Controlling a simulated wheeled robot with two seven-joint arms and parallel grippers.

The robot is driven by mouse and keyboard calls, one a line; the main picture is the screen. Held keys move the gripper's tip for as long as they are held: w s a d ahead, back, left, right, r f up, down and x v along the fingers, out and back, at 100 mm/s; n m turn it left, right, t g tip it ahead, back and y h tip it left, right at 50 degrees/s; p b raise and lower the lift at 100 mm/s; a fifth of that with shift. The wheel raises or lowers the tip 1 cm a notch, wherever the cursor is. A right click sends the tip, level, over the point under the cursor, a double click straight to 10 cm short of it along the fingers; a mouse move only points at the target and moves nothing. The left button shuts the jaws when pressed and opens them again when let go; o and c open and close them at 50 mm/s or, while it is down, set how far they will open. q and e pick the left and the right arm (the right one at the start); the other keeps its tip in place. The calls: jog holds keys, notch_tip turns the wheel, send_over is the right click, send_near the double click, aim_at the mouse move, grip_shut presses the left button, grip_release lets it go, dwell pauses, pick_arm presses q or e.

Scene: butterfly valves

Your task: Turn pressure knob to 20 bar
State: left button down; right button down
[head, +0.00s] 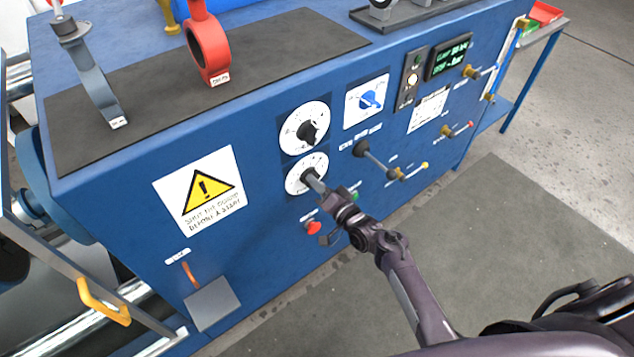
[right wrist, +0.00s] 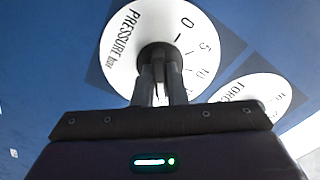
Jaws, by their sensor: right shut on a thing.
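The pressure dial (head: 296,182) is a round white plate, the lower of two on the blue panel. In the right wrist view the dial (right wrist: 122,55) reads "PRESSURE bar", with 0, 5 and 10 visible and the rest of the scale covered. My right gripper (head: 314,180) is at the dial's centre, its fingers shut on the dark pressure knob (right wrist: 154,50). The fingers also show in the right wrist view (right wrist: 160,72). They hide most of the knob, so I cannot tell its setting. My left gripper is not in view.
The force dial (head: 291,138) with a black knob is just above. A blue selector switch (head: 371,99) and a dark lever (head: 375,158) are to the right. A red button (head: 313,228) is below. A display (head: 448,57) sits at the upper right.

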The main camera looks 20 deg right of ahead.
jog(key=shift+f, duration=0.1)
jog(key=c, duration=1.5)
grip_release()
jog(key=shift+o, duration=0.2)
jog(key=v, duration=0.8)
